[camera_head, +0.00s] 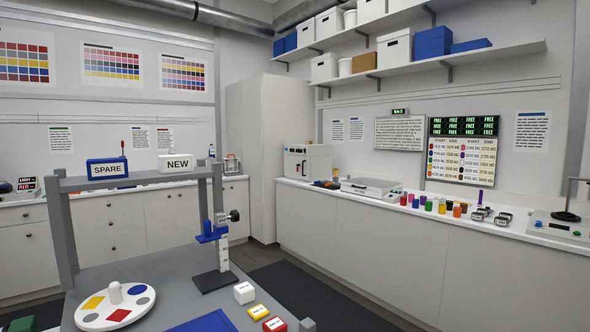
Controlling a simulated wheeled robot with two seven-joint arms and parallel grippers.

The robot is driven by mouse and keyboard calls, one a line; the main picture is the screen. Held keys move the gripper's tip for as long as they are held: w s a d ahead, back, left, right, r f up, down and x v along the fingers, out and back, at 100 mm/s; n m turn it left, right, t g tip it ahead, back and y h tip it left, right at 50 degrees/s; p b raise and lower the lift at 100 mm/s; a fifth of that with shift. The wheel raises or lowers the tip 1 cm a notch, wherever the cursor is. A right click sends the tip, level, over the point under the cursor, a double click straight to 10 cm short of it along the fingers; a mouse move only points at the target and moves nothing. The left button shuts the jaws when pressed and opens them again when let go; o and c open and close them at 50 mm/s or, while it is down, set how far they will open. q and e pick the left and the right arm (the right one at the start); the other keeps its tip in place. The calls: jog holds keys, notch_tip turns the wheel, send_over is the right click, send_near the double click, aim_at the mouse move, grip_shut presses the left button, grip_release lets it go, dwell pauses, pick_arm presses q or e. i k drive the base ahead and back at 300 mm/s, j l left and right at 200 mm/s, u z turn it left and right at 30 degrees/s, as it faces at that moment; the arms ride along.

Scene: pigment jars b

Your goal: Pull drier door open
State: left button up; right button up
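A white box-shaped cabinet that looks like the drier (318,162) stands at the far left end of the right-hand counter, beside the tall cupboard. Its front door (295,166) faces left toward the room and looks shut, with a small dark vertical handle on it. It is small and far off, so fine detail is hard to tell. Neither of my grippers is in view.
A grey bench (165,292) with a post frame, a round white palette (89,315) and a stand (216,279) fills the near left. The right-hand counter (400,204) holds a flat white device (370,188) and several coloured jars. A dark mat (310,295) covers open floor between.

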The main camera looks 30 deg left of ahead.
aim_at(290, 160)
jog(key=i+l+z, duration=0.25)
jog(key=i, duration=0.15)
jog(key=i+z, duration=0.25)
jog(key=i, duration=0.2)
jog(key=i+l+u, duration=0.15)
jog(key=i, duration=0.3)
jog(key=i+u, duration=0.1)
jog(key=i, duration=0.3)
jog(key=i+l+u, duration=0.15)
jog(key=i, duration=0.25)
jog(key=i+j+u, duration=0.15)
jog(key=i+u, duration=0.6)
jog(key=u, duration=0.2)
jog(key=i+l+u, duration=0.15)
jog(key=i+u, duration=0.3)
jog(key=i+j+u, duration=0.15)
jog(key=i, duration=3.3)
jog(key=l, duration=0.1)
